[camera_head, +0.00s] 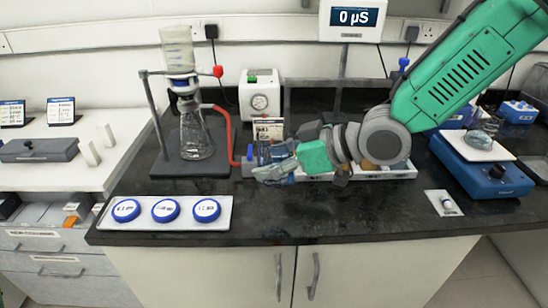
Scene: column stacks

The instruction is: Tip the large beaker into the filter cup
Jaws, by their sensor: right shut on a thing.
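The filter cup (178,48) is a pale translucent cylinder, upright on top of the filter stand at the left back. A clear conical flask (196,138) stands below it. My right gripper (270,168) reaches in from the right, low over the middle of the bench, to the right of the stand. It is shut on a clear glass vessel (268,152), apparently the large beaker. The fingers hide much of this vessel, so its tilt and contents cannot be told. My left gripper is not in view.
A red hose (230,135) runs between the stand and gripper. A pump with gauge (260,98) stands behind. A white tray (215,222) with blue-rimmed discs lies in front left. A white rack (385,172) lies under my arm. A blue balance (485,170) stands right. The front middle bench is clear.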

